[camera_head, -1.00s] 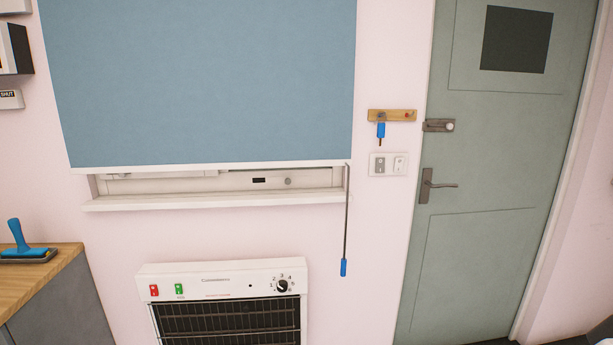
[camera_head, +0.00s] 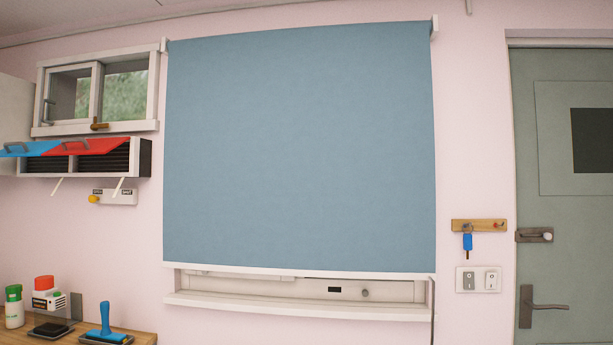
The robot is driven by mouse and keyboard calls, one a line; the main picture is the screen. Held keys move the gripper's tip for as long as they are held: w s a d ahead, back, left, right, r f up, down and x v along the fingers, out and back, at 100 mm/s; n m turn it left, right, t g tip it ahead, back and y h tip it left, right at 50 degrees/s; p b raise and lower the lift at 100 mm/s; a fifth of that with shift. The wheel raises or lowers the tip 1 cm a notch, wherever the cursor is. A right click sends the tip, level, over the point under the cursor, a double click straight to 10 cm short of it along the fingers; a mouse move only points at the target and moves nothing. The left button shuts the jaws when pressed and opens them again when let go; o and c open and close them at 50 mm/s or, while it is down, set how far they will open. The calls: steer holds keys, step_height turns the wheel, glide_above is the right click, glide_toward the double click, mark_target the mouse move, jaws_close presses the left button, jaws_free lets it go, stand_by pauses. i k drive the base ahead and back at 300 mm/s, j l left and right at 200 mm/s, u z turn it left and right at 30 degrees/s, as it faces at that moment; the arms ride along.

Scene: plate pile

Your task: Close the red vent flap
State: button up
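The red vent flap (camera_head: 88,146) is in the head view at the upper left, on a vent box (camera_head: 143,158) fixed to the wall. It stands raised, with dark slats showing beneath it and a grey handle on its face. A blue flap (camera_head: 30,148) is beside it on the left, also raised and with a handle. My gripper is not in the head view.
A small window (camera_head: 97,93) sits above the vent, and a white switch plate (camera_head: 121,197) with a yellow knob below. A counter (camera_head: 140,338) at lower left holds bottles and a blue-handled tool (camera_head: 105,320). A blue blind (camera_head: 300,150) fills the middle; a door (camera_head: 560,230) stands right.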

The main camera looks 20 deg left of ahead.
mark_target(73, 147)
steer(key=u, duration=1.9)
steer(key=i+l, duration=0.15)
steer(key=i, duration=0.65)
steer(key=i+l+z, duration=0.1)
steer(key=i, duration=0.65)
